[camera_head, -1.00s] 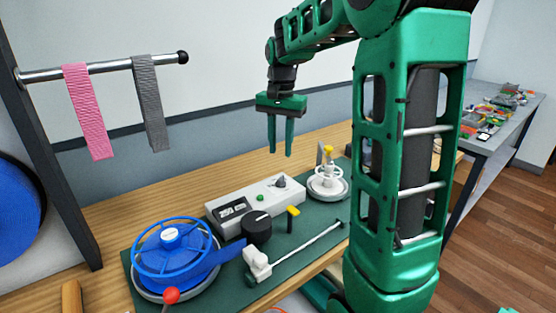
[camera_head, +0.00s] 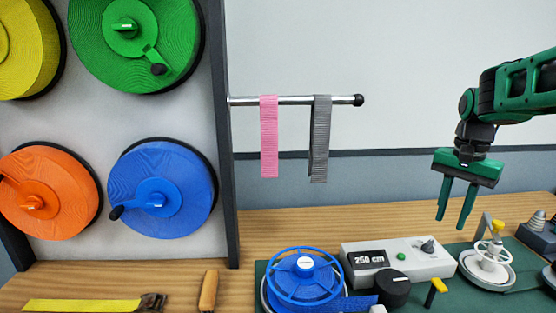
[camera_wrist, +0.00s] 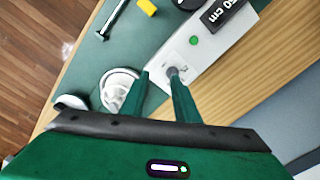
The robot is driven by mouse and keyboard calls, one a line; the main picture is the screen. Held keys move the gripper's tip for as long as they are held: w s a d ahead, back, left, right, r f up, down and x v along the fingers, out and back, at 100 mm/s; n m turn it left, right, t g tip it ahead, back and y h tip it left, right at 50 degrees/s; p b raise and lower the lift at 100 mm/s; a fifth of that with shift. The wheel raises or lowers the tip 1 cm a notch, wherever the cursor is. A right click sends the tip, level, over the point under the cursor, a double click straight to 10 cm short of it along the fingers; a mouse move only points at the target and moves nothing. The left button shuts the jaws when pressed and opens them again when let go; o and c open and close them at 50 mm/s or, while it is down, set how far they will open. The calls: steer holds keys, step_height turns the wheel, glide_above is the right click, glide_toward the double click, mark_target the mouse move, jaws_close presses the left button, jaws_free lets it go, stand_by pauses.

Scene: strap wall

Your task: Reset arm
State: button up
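My gripper (camera_head: 455,203) is open and empty, its two green fingers apart and pointing down above the right part of the bench. In the wrist view my gripper (camera_wrist: 158,82) shows nothing between its fingertips but the bench and the edge of the control box. The grey control box (camera_head: 425,257) with a "250 cm" display lies below and left of it. The white spool stand (camera_head: 487,268) is below it to the right; it also shows in the wrist view (camera_wrist: 117,88).
A blue reel (camera_head: 305,275) sits on the green mat. A rail (camera_head: 290,100) carries a pink strap (camera_head: 269,140) and a grey strap (camera_head: 320,140). Coloured spools, such as the blue spool (camera_head: 180,190), hang at left. A yellow strap (camera_head: 85,305) and wooden handle (camera_head: 208,290) lie in front.

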steer(key=s+a+f+n, duration=0.1)
steer(key=s+f, duration=0.2)
steer(key=s, duration=0.5)
steer(key=s+a+f+n, duration=0.1)
steer(key=s+f+n, duration=0.1)
steer(key=s, duration=0.6)
steer(key=s+a+f+n, duration=0.1)
steer(key=s+f, duration=0.2)
steer(key=s, duration=0.5)
steer(key=shift+s+f+n, duration=0.2)
steer(key=shift+f+n, duration=0.1)
steer(key=shift+w, duration=0.1)
steer(key=shift+w+f, duration=0.25)
steer(key=shift+w, duration=0.25)
steer(key=shift+o, duration=0.4)
steer(key=shift+a, duration=0.1)
